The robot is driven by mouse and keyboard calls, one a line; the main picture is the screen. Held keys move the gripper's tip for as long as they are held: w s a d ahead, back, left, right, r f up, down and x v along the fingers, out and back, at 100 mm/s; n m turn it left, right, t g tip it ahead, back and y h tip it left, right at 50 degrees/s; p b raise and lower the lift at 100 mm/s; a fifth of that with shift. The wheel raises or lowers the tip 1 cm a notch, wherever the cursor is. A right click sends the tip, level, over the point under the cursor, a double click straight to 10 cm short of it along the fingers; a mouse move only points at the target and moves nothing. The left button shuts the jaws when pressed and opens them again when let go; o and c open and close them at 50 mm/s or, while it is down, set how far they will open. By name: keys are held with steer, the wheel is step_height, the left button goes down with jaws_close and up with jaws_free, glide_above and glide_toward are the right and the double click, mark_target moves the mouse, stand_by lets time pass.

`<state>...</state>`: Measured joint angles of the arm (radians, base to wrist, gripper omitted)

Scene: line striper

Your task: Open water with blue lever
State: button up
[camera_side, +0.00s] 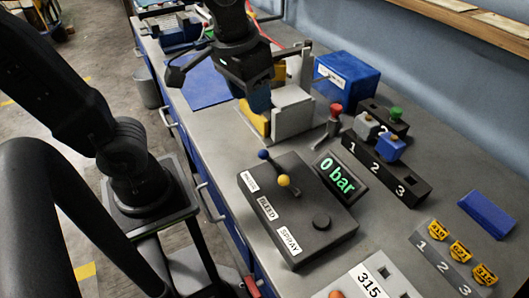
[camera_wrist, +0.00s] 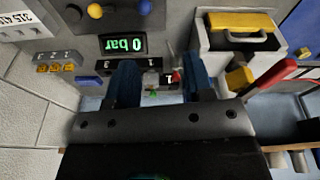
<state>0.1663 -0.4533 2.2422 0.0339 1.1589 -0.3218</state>
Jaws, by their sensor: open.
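The blue lever (camera_side: 263,155) has a round blue knob and stands on a dark control box (camera_side: 312,240). In the wrist view its knob (camera_wrist: 145,7) is at the top edge. A yellow-knobbed lever (camera_side: 284,181) stands beside it. Labels on the box read BLEED and SPRAY; the one nearest the blue lever is too small to read surely. A display (camera_side: 338,178) beside the box reads 0 bar. My gripper (camera_side: 258,98) is open, above the bench and farther back than the blue lever, apart from it. Its blue fingers (camera_wrist: 161,75) look empty in the wrist view.
A grey and white holder (camera_side: 290,112) with yellow parts stands close by my gripper. A red-topped valve (camera_side: 334,112), a numbered block (camera_side: 385,172) with coloured knobs and a blue box (camera_side: 347,80) are to the right. Yellow pieces (camera_side: 459,250) sit in a rack at lower right.

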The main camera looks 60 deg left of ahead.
mark_target(265, 150)
steer(key=f, duration=0.4)
steer(key=w+d+f+n+g, duration=0.1)
steer(key=f, duration=0.4)
steer(key=d+f+g, duration=0.1)
steer(key=f, duration=0.3)
steer(key=shift+w+d+f+y, duration=0.15)
steer(key=shift+w+y, duration=0.1)
steer(key=shift+y, duration=0.15)
steer(key=shift+c, duration=0.3)
jaws_close()
